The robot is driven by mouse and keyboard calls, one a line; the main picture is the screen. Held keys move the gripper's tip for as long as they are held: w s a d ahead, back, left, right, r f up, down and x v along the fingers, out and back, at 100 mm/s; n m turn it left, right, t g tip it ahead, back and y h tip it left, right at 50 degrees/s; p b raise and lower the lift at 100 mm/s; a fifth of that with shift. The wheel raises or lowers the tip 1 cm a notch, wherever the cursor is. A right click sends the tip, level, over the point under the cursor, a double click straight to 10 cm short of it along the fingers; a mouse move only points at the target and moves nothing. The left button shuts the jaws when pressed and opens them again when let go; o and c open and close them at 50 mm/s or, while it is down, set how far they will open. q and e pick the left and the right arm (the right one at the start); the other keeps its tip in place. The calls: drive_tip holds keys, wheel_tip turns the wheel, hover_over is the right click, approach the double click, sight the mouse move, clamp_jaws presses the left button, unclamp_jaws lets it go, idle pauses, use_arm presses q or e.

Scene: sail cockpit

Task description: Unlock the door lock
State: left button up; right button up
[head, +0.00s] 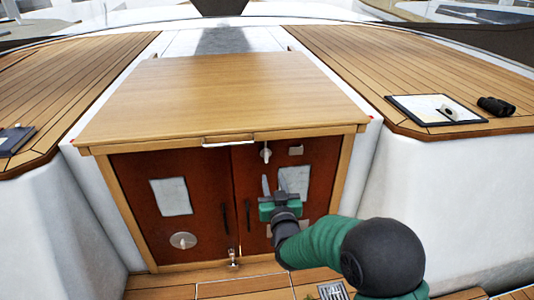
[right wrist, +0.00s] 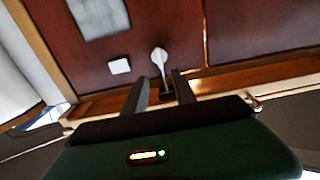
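The companionway doors are two red-brown panels; the left door (head: 150,222) and right door (head: 318,170) are both shut under a wooden hatch top. A small pale lock lever (head: 266,153) sits at the top of the right door near the centre seam. My right gripper (head: 274,184) is in front of the right door, below the lever, with its fingers pointing up. In the right wrist view the fingers (right wrist: 160,88) are apart and empty. The white lever (right wrist: 160,57) shows just beyond the fingertips, in line with the gap. Contact cannot be told. My left gripper is out of view.
The hatch top (head: 225,95) overhangs the doors, with a pale strip (head: 228,140) at its front edge. Black handles (head: 248,214) flank the seam, and a metal latch (head: 233,258) is at the bottom. A clipboard (head: 420,121) and binoculars (head: 496,106) lie on the right deck.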

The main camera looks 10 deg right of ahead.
sight(267, 157)
drive_tip(key=w+p, duration=0.3)
drive_tip(key=w, duration=0.9)
drive_tip(key=shift+w+f, duration=0.1)
drive_tip(key=shift+w, duration=0.05)
clamp_jaws()
idle(0.8)
